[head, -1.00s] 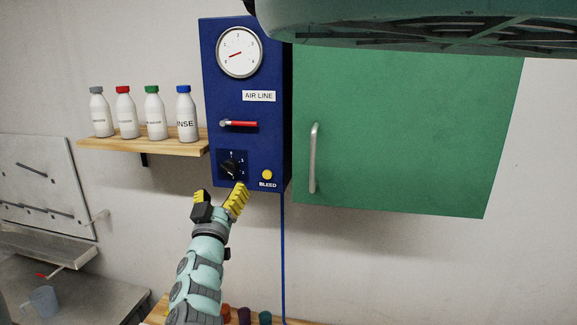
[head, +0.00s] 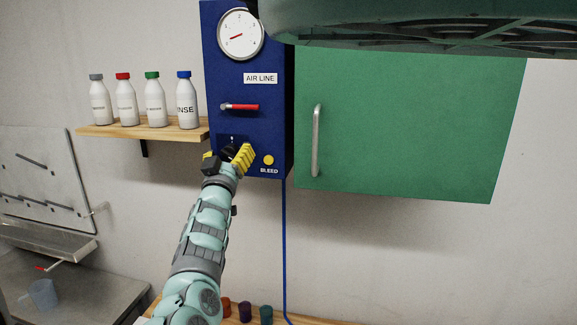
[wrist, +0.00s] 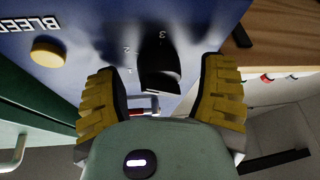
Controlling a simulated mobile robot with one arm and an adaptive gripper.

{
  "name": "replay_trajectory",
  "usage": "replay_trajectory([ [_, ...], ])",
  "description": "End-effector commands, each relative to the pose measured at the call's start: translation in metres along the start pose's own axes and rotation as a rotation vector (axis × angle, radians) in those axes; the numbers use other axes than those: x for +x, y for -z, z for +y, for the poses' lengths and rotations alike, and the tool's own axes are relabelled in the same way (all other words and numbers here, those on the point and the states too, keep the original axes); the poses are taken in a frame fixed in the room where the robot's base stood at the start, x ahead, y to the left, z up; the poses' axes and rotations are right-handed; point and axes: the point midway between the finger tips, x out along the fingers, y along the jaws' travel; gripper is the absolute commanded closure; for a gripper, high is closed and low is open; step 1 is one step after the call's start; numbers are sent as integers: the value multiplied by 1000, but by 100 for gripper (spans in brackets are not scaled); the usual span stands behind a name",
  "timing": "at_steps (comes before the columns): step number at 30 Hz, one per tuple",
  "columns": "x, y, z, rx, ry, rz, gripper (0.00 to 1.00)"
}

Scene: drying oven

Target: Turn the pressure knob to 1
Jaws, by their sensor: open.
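The black pressure knob (wrist: 158,68) is on the lower part of the blue air line panel (head: 273,130). In the wrist view it lies between and just beyond the two yellow fingertips of my gripper (wrist: 162,98), with printed digits beside it. My gripper (head: 228,160) is open in front of the knob, and in the head view its fingers mostly hide the knob. I cannot tell whether a finger touches it. The pressure gauge (head: 241,34) at the top of the panel has a red needle pointing to the lower left.
A red-handled lever (head: 240,107) sits above the knob, and a yellow bleed button (head: 268,160) is to its right. A green cabinet (head: 410,120) with a metal handle is right of the panel. A wooden shelf (head: 140,131) with several bottles is to the left.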

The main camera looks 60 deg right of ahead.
Motion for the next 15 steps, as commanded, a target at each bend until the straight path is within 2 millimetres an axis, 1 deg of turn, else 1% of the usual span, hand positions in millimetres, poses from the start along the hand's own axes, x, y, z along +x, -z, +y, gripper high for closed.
replay_trajectory([
  [4,0,0,1,-1,-2,0,30],
  [5,0,0,1,-1,-2,0,27],
  [15,0,0,1,0,-1,0,62],
])
